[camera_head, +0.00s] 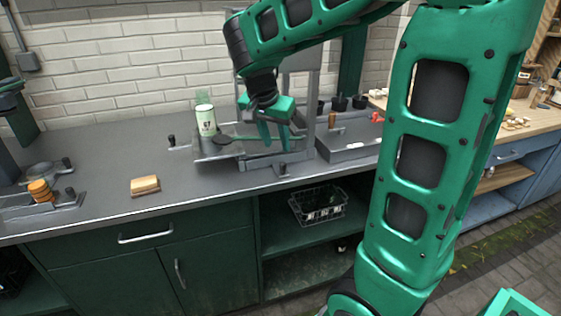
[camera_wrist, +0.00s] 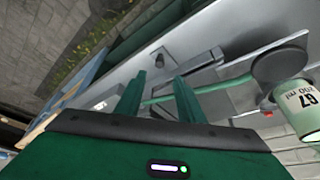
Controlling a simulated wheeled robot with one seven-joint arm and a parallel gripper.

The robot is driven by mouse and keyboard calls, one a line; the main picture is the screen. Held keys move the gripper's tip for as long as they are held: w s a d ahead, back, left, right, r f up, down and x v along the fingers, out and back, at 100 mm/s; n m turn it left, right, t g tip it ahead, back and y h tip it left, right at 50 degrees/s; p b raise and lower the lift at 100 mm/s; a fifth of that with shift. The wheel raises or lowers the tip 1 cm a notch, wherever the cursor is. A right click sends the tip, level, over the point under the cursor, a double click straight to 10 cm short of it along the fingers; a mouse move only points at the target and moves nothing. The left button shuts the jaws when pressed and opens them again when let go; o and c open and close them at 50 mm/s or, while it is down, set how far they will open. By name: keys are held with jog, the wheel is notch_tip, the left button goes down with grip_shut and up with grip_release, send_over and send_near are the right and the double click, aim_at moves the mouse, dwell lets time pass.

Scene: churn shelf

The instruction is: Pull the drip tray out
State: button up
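The grey metal drip tray (camera_head: 255,161) appears to be the low flat piece at the front of the machine on the counter. It has a dark knob (camera_head: 283,169) at its front right; the knob also shows in the wrist view (camera_wrist: 159,54). My gripper (camera_head: 274,143) points down over the tray's right part, behind the knob. In the wrist view its two fingers (camera_wrist: 158,80) stand apart. A green handle with a dark round head (camera_wrist: 277,66) runs under or between the fingers; whether they touch it, I cannot tell. My arm hides part of the machine.
A pale cup (camera_head: 206,121) marked 67 stands left of my gripper. A wooden block (camera_head: 145,186) lies further left on the counter. A grey bin (camera_head: 345,150) with small items is at the right. A wire basket (camera_head: 318,205) sits on the shelf below. Counter front left is mostly clear.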

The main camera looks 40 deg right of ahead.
aim_at(283, 163)
jog(key=x, duration=0.9)
jog(key=shift+d+f, duration=0.1)
jog(key=shift+f, duration=0.2)
jog(key=shift+c, duration=0.7)
